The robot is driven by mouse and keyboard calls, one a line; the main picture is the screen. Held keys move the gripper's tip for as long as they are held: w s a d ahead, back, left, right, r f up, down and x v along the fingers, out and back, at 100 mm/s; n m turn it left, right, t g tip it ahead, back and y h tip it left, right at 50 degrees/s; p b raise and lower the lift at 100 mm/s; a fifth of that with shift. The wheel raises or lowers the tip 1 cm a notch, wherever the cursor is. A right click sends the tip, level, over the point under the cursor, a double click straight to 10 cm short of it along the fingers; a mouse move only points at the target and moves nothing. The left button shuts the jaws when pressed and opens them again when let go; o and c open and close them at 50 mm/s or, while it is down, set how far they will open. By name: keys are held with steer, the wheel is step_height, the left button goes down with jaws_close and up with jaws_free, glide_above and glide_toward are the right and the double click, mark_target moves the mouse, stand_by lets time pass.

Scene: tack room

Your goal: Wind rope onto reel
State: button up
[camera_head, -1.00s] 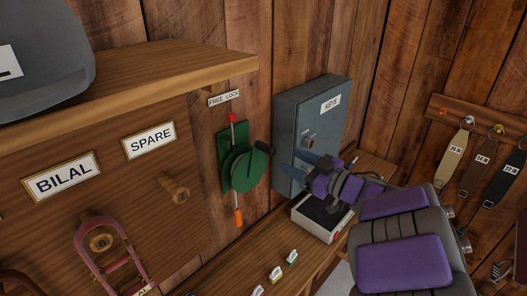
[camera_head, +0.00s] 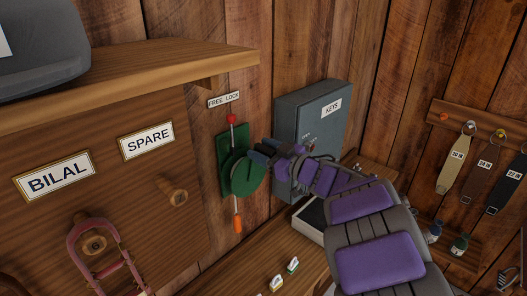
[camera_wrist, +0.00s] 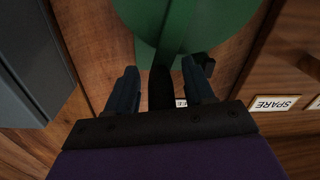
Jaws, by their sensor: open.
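The green reel (camera_head: 241,174) is mounted on the plank wall under the FREE LOCK label (camera_head: 225,99). A red knob (camera_head: 231,119) tops a thin stem above it. An orange piece (camera_head: 238,224) hangs below it; I cannot make out the rope itself. My gripper (camera_head: 262,152) is open at the reel's right side, where it covers the crank handle. In the wrist view, its fingers (camera_wrist: 163,78) point at the green reel (camera_wrist: 190,25). A dark bar (camera_wrist: 160,88) lies between them; I cannot tell whether it is the crank handle or touches the fingers.
A grey KEYS box (camera_head: 310,112) is on the wall close behind my arm. A wooden shelf (camera_head: 130,88) juts out at upper left. A peg (camera_head: 178,190) sticks out below the SPARE plate. Small tags (camera_head: 292,265) stand on the bench below.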

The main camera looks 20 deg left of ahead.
jaws_close()
stand_by(0.3)
steer(key=shift+w+d+r+p, duration=0.1)
steer(key=shift+p, duration=0.6)
steer(key=shift+w+d+m+p, duration=0.1)
steer(key=shift+w+m+p, duration=0.15)
steer(key=shift+m+p, duration=0.65)
steer(key=p, duration=0.2)
steer(key=w+m+p, duration=0.1)
steer(key=p, duration=0.2)
steer(key=shift+d, duration=0.25)
steer(key=w+d+f+m+p, duration=0.2)
steer(key=f+m+p, duration=0.6)
steer(key=p, duration=1.1)
steer(key=shift+w+f+m+t, duration=0.3)
steer(key=shift+w+m, duration=0.8)
steer(key=shift+w, duration=0.3)
steer(key=shift+f, duration=0.1)
